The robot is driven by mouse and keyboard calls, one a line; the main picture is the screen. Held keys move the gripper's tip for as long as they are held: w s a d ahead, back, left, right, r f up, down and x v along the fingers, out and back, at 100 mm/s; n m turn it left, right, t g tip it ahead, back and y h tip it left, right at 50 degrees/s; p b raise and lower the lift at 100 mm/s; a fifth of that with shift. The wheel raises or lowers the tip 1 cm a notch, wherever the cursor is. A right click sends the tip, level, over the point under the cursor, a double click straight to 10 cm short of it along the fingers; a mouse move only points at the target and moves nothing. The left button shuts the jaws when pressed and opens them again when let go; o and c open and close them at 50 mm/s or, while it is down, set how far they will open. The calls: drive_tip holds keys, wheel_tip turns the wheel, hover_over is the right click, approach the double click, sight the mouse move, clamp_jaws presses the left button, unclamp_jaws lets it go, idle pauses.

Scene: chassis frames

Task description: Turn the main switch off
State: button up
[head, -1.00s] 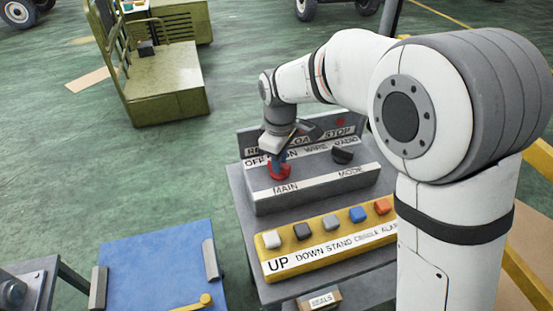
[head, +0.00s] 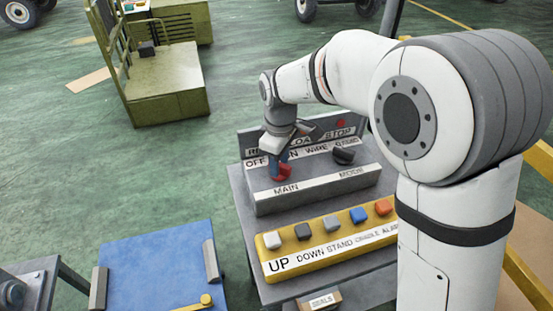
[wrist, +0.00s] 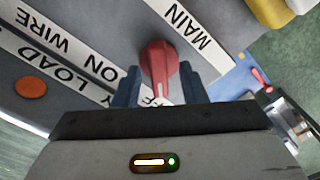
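The main switch is a red rotary knob (head: 284,173) on the grey sloped control box, above the MAIN label and below the OFF and ON labels. It also shows in the wrist view (wrist: 158,68), where its white pointer mark faces down at the partly covered OFF label. My gripper (head: 277,164) points down over the knob. The fingers hide part of the knob in the head view.
A black MODE knob (head: 344,155) sits to the right on the same box. A red-orange stop button (wrist: 30,89) is behind it. A yellow strip (head: 330,248) with several coloured buttons lies in front. A blue panel (head: 155,262) stands at left.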

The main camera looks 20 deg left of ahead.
wheel_tip(320, 180, up, 8)
drive_tip(key=shift+f+b, duration=0.1)
drive_tip(key=shift+b, duration=0.2)
idle(0.7)
